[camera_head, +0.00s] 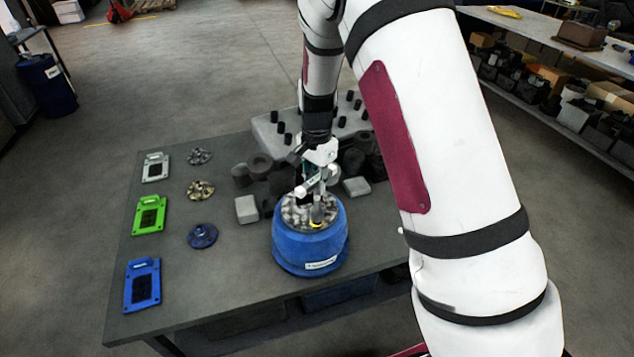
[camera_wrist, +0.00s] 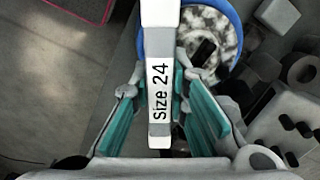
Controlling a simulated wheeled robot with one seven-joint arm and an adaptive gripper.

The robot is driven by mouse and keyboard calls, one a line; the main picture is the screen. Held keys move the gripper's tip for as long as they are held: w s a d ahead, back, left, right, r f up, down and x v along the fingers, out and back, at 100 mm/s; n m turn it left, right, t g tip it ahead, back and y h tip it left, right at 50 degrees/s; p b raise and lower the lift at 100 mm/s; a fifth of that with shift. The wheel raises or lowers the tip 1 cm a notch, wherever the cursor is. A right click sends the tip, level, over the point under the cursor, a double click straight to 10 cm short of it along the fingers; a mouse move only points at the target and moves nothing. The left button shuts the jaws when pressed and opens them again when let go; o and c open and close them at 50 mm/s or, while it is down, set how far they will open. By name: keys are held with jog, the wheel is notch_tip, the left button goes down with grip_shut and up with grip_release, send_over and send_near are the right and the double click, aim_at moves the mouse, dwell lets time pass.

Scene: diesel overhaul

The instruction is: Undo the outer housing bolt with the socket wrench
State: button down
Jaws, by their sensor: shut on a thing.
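My gripper (camera_head: 314,172) is above the blue round housing (camera_head: 310,252) on the table. In the wrist view its teal-padded fingers (camera_wrist: 162,95) are on both sides of a pale wrench marked "Size 24" (camera_wrist: 160,75), and it is shut on this wrench. The wrench's light end (camera_head: 302,190) shows just over the housing's top. The housing has a mottled grey top with a yellow spot (camera_head: 317,224) near its front rim. The housing also shows at the top of the wrist view (camera_wrist: 233,20). I cannot make out the outer bolt, nor whether the socket is seated on it.
Grey, green (camera_head: 150,216) and blue plates lie along the table's left side, beside several small round parts (camera_head: 200,190). Dark cylinders (camera_head: 262,167) and a grey rack with black pegs (camera_head: 272,126) stand behind the housing.

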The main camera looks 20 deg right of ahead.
jog(key=m, duration=0.5)
jog(key=shift+m, duration=0.3)
jog(key=m, duration=0.6)
jog(key=shift+f, duration=0.15)
jog(key=shift+f, duration=0.65)
jog(key=n, duration=0.3)
jog(key=c, duration=2.3)
grip_release()
jog(key=shift+r, duration=0.2)
grip_shut()
